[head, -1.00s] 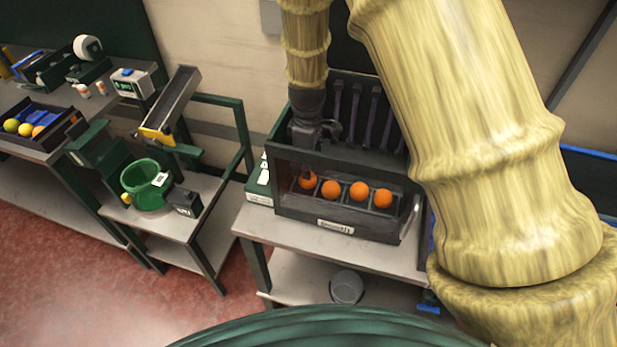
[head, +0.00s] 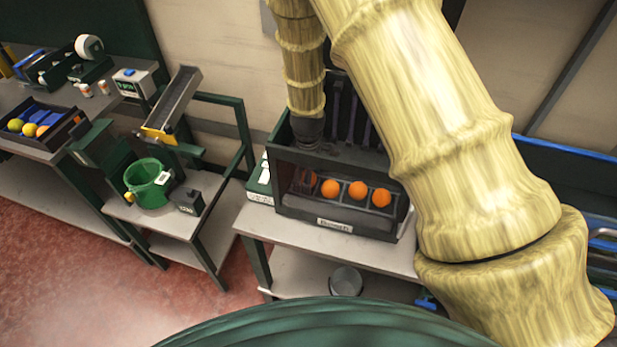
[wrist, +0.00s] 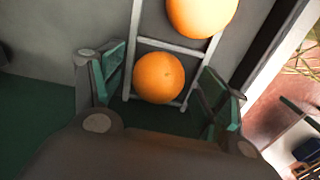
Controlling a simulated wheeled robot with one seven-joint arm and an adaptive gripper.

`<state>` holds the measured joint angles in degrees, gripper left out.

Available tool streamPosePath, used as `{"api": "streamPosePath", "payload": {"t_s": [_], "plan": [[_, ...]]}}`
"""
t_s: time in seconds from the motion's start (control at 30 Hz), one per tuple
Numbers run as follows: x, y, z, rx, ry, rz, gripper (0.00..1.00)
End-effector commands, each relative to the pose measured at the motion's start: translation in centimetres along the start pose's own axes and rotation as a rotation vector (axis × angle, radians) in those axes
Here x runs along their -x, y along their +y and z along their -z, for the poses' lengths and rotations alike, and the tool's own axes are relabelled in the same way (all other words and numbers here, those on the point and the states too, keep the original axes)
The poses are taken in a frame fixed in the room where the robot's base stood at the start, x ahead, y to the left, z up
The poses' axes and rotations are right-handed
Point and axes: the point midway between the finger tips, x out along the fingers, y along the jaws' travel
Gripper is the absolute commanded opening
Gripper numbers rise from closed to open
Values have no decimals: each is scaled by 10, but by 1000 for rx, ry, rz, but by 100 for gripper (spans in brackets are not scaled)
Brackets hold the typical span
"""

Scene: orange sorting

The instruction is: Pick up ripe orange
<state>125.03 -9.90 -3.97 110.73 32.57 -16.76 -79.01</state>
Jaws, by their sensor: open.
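A row of oranges sits in the divided rack inside a dark open-front box (head: 290,205) on the stand. In the wrist view, one orange (wrist: 159,78) lies in a rack cell between the two open fingers of my gripper (wrist: 163,72), with nothing visibly gripped. Another orange (wrist: 201,12) lies beyond it, cut by the top edge.
The box walls and front panel with a label (head: 335,225) stand close around my gripper. A green bucket (head: 147,184) is on a lower stand to the left. A tray of yellow and orange fruit (head: 60,137) is on the far left table.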

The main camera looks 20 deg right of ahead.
Motion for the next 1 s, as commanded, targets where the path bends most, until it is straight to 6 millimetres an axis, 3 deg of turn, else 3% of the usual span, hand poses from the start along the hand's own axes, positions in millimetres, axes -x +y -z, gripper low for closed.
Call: {"api": "streamPosePath", "payload": {"t_s": [0.27,0.57,1.0], "plan": [[-2,0,0,0,1,-1,74],[-2,0,0,0,1,-1,23],[4,1,1,0,1,-2,22]]}}
